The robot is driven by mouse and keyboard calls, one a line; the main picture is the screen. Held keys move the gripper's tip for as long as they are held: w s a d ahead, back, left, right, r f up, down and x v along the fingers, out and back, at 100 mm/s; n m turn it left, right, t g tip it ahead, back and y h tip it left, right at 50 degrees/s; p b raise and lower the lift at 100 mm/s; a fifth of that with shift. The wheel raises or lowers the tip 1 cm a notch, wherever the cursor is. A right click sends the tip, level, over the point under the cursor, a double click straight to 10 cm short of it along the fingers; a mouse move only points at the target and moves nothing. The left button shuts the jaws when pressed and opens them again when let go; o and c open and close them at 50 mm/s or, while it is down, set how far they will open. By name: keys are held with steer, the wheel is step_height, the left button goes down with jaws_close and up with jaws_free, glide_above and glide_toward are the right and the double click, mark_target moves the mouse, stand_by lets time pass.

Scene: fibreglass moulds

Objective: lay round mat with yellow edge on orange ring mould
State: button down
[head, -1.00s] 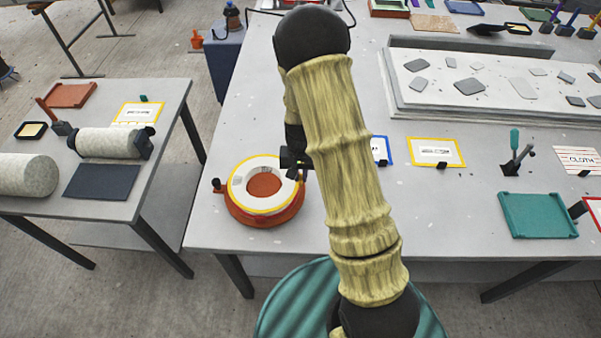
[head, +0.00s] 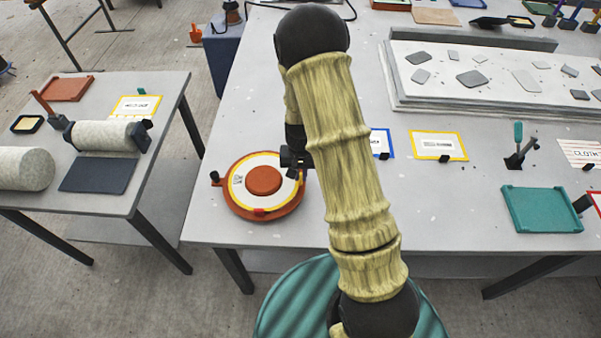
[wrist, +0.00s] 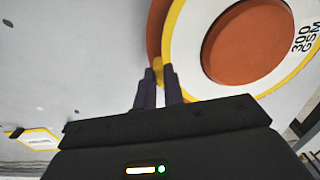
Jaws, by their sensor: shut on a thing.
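The round white mat with a yellow edge (head: 240,189) lies over the orange ring mould (head: 232,208) at the left end of the main table. The mould's orange centre (head: 263,180) shows through the mat's hole. In the wrist view the mat (wrist: 187,55) shows "300 GSM" print, with the orange centre (wrist: 245,45) inside its hole. My gripper (wrist: 160,78) is shut on the mat's yellow edge. In the head view my arm hides most of the gripper. Whether the mat rests fully on the mould I cannot tell.
A white panel with grey patches (head: 500,75) lies at the back right. Framed cards (head: 438,146) and a teal tray (head: 542,209) stand right of my arm. A side table (head: 130,205) with rolls is at the left, across a gap.

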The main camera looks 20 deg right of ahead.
steer(key=shift+f, duration=0.25)
stand_by(0.4)
steer(key=c, duration=1.4)
jaws_free()
steer(key=shift+c, duration=0.2)
steer(key=shift+r, duration=0.1)
step_height(320, 180, up, 17)
steer(key=b, duration=0.1)
steer(key=shift+b, duration=0.35)
steer(key=shift+r, duration=0.1)
steer(key=s+n+t, duration=0.2)
steer(key=s+n, duration=0.1)
steer(key=s, duration=1.1)
steer(key=shift+s+r+t, duration=0.2)
steer(key=shift+r+t, duration=0.1)
steer(key=shift+r, duration=0.1)
